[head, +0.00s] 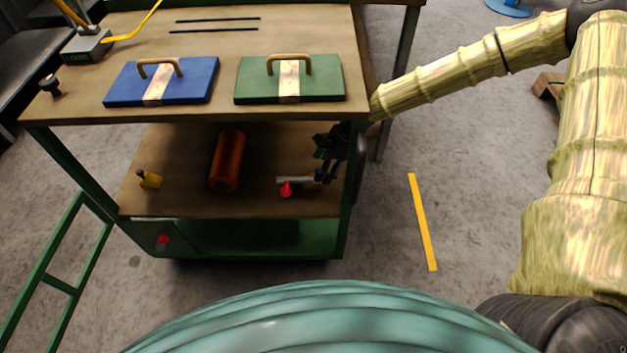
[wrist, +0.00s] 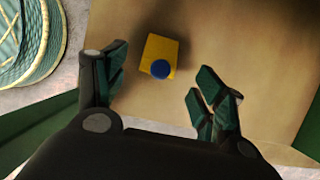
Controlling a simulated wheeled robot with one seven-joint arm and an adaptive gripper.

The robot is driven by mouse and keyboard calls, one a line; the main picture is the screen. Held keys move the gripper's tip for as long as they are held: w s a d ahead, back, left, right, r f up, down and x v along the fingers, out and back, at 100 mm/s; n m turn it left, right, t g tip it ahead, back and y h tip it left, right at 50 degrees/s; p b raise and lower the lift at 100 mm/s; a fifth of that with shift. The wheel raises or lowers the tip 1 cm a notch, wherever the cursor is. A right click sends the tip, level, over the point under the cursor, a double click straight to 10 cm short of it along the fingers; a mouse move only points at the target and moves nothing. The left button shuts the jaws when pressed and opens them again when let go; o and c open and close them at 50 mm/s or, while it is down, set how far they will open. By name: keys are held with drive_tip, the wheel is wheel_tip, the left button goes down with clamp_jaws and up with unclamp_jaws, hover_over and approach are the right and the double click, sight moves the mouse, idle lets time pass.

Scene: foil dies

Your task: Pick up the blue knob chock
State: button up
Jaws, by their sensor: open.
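The blue knob chock (wrist: 172,47) is a yellow block with a round blue knob, lying on a brown shelf surface in the wrist view. My gripper (wrist: 160,85) is open and empty, with its two fingers spread either side of the line to the chock. The chock lies beyond the fingertips, apart from them. In the head view my gripper (head: 325,165) is at the right end of the cart's lower shelf (head: 190,200). A bit of yellow shows by its fingertips there, mostly hidden.
The lower shelf also holds a grey piece with a red knob (head: 287,189), an orange cylinder (head: 227,160) and a yellow block with a dark knob (head: 150,180). Above, the cart top (head: 210,45) carries a blue die (head: 195,85) and a green die (head: 325,80).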

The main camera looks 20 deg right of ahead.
sight(316, 185)
drive_tip(key=b+x, duration=0.1)
drive_tip(key=x, duration=0.4)
drive_tip(key=shift+f, duration=0.3)
drive_tip(key=shift+a, duration=0.1)
drive_tip(key=shift+c, duration=0.2)
drive_tip(key=c, duration=1.1)
drive_tip(key=shift+r, duration=0.15)
